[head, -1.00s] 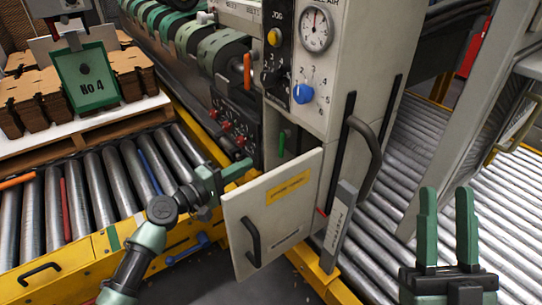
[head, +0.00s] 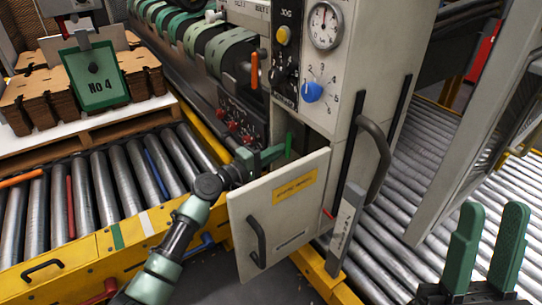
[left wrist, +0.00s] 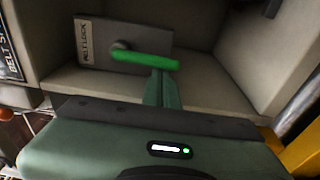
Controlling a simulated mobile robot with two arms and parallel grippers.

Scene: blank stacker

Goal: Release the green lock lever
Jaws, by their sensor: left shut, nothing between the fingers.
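The green lock lever (head: 289,146) stands inside the open compartment behind the cream door. In the left wrist view the lever (left wrist: 145,60) extends sideways from a dark pivot on a grey plate with a white label. My left gripper (head: 278,153) reaches into the compartment from the left. Its fingers (left wrist: 161,80) are shut and empty, with the tips at the lever's free end. I cannot tell whether they touch it. My right gripper (head: 487,225) is open and empty at the lower right, far from the lever.
The cream door (head: 285,220) with a black handle stands open in front of the compartment. A blue knob (head: 312,92) and gauge (head: 325,27) sit on the panel above. Roller conveyors (head: 100,185) lie on both sides. A long curved handle (head: 376,160) is right of the compartment.

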